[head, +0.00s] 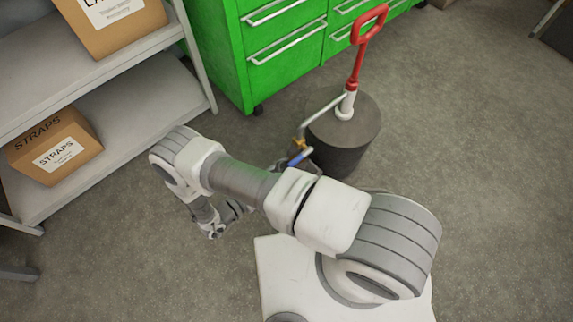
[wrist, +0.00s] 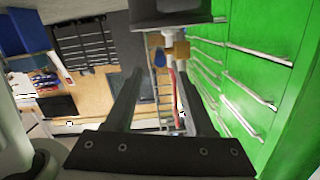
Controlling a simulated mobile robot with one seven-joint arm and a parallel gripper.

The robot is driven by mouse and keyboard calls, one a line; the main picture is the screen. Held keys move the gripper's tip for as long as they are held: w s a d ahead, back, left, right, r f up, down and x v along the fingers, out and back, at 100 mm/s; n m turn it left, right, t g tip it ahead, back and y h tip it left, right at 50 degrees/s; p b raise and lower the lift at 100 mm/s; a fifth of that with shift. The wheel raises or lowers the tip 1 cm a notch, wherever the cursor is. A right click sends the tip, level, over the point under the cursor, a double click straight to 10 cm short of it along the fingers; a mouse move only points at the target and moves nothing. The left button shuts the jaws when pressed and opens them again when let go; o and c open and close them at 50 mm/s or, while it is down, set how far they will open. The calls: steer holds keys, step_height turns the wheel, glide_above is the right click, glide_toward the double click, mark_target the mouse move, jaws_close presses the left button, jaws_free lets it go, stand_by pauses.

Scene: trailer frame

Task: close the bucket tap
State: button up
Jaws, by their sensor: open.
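The bucket (head: 345,135) is a dark grey drum on the floor. A red pump handle (head: 359,62) and a white pipe rise from its top. The brass tap (head: 299,144) is on its left side, with a blue lever (head: 299,158) just below. In the wrist view, the brass tap (wrist: 182,50) shows near the top, just beyond the fingertips and right of their middle. My gripper (wrist: 161,74) is open, with nothing seen between its dark fingers. In the head view my own arm hides most of the gripper, near the lever; contact cannot be told.
A green drawer cabinet (head: 235,60) stands behind the bucket. A grey shelf (head: 125,115) at the left holds cardboard boxes, one marked straps (head: 55,145). The floor (head: 470,150) right of the bucket is clear.

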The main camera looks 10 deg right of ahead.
steer(key=f+v, duration=0.1)
steer(key=v, duration=0.7)
steer(key=shift+s+a+r+p, duration=0.15)
steer(key=shift+a+r+p, duration=0.2)
steer(key=shift+r, duration=0.15)
